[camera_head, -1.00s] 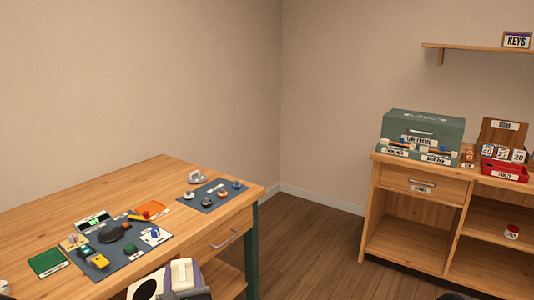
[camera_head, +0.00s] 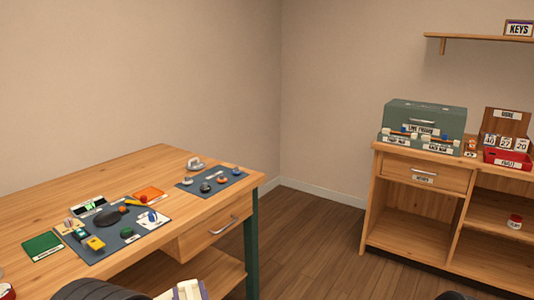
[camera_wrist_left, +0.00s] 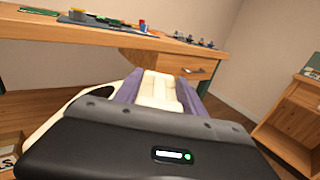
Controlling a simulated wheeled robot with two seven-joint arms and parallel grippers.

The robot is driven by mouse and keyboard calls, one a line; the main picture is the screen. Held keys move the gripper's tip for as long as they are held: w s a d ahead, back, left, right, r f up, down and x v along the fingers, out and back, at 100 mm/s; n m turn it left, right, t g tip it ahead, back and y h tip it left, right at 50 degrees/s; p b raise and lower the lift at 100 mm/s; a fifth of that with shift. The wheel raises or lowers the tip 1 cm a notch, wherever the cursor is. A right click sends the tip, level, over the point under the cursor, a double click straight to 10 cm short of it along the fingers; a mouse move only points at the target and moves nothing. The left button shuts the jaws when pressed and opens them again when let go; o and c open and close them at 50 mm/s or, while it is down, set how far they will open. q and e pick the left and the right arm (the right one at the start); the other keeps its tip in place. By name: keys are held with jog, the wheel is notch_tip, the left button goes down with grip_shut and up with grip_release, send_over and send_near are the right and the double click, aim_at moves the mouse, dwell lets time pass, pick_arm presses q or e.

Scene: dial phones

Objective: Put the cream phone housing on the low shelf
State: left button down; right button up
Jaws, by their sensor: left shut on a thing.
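The cream phone housing (camera_wrist_left: 157,90) is between the two purple-grey fingers of my left gripper (camera_wrist_left: 158,86), which is shut on it. In the head view only a small part of the housing (camera_head: 188,291) shows at the bottom edge, in front of the workbench. The housing is below the level of the bench top, near the drawer. Under the workbench is a low wooden shelf (camera_head: 213,278), partly hidden. The cabinet at the right also has low open compartments (camera_head: 405,235). My right gripper is not visible.
The workbench top (camera_head: 130,172) carries a dark mat (camera_head: 108,247) with phone parts and a second mat (camera_head: 212,184). A drawer (camera_head: 215,228) and a green leg (camera_head: 251,245) bound the bench's right end. Open floor (camera_head: 315,240) lies between bench and cabinet.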

pick_arm(q)
jog(key=s+f+y+p, duration=0.1)
jog(key=p, duration=0.1)
jog(key=s+d+f+n+g+y+p, duration=0.1)
jog(key=p, duration=0.1)
jog(key=shift+s+f, duration=0.1)
jog(key=shift+s, duration=0.2)
jog(key=s+n+y+p, duration=0.1)
jog(key=p, duration=0.1)
jog(key=s+n+g+y+p, duration=0.1)
jog(key=shift+s+a+r+p, duration=0.2)
jog(key=shift+s+a+p, duration=0.15)
jog(key=shift+s, duration=0.05)
jog(key=s+r+y+p, duration=0.1)
jog(key=s+r+n+g+p, duration=0.1)
jog(key=p, duration=0.1)
jog(key=shift+a+r+g+y, duration=0.3)
jog(key=shift+a+y, duration=0.05)
jog(key=shift+y, duration=0.05)
notch_tip(320, 180, up, 6)
jog(key=s+n+g+y+p, duration=0.2)
jog(key=p, duration=0.1)
jog(key=shift+s+a+r, duration=0.15)
jog(key=shift+a, duration=0.25)
